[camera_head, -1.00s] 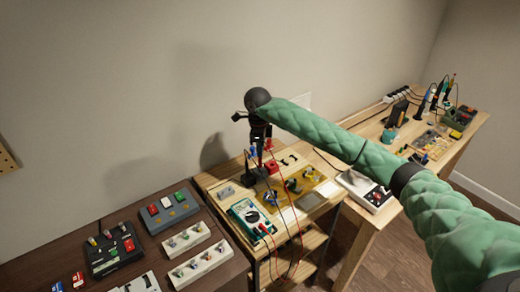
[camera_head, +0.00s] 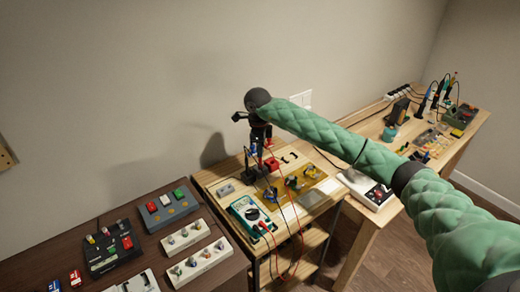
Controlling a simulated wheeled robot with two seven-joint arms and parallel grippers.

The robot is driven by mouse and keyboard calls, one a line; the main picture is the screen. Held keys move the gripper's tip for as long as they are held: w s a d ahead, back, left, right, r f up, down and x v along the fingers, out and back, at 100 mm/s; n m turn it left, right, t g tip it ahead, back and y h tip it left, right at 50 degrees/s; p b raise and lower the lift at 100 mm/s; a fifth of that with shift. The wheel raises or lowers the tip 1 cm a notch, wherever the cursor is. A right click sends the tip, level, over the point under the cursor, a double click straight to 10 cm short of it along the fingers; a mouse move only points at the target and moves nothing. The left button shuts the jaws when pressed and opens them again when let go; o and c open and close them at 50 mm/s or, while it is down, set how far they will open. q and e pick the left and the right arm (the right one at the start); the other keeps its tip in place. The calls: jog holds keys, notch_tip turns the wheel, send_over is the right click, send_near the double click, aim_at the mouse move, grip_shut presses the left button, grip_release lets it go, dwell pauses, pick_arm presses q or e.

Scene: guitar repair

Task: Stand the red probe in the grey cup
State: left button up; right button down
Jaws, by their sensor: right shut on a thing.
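My right gripper (camera_head: 262,144) points down over the light wooden workbench, near its back edge. It is shut on the red probe (camera_head: 268,143), of which only a small red part shows at the fingers. The green multimeter (camera_head: 247,213) lies on the bench in front, with red and black leads running from it. A dark upright thing (camera_head: 249,166) stands below and left of the gripper. I cannot make out the grey cup; it may be hidden behind the gripper or too small to tell. My left gripper is out of view.
A red block (camera_head: 271,164) sits close below the gripper. A yellowish mat (camera_head: 290,192) with several knobs lies to the right. A dark table (camera_head: 60,245) with switch boxes is at left; a farther bench (camera_head: 375,128) holds tools. Leads hang over the front edge.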

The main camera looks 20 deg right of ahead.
jog(key=shift+f+b, duration=0.7)
jog(key=shift+f, duration=0.15)
jog(key=c, duration=1)
grip_release()
jog(key=shift+r, duration=0.1)
jog(key=shift+r+p, duration=0.5)
jog(key=shift+r, duration=2.95)
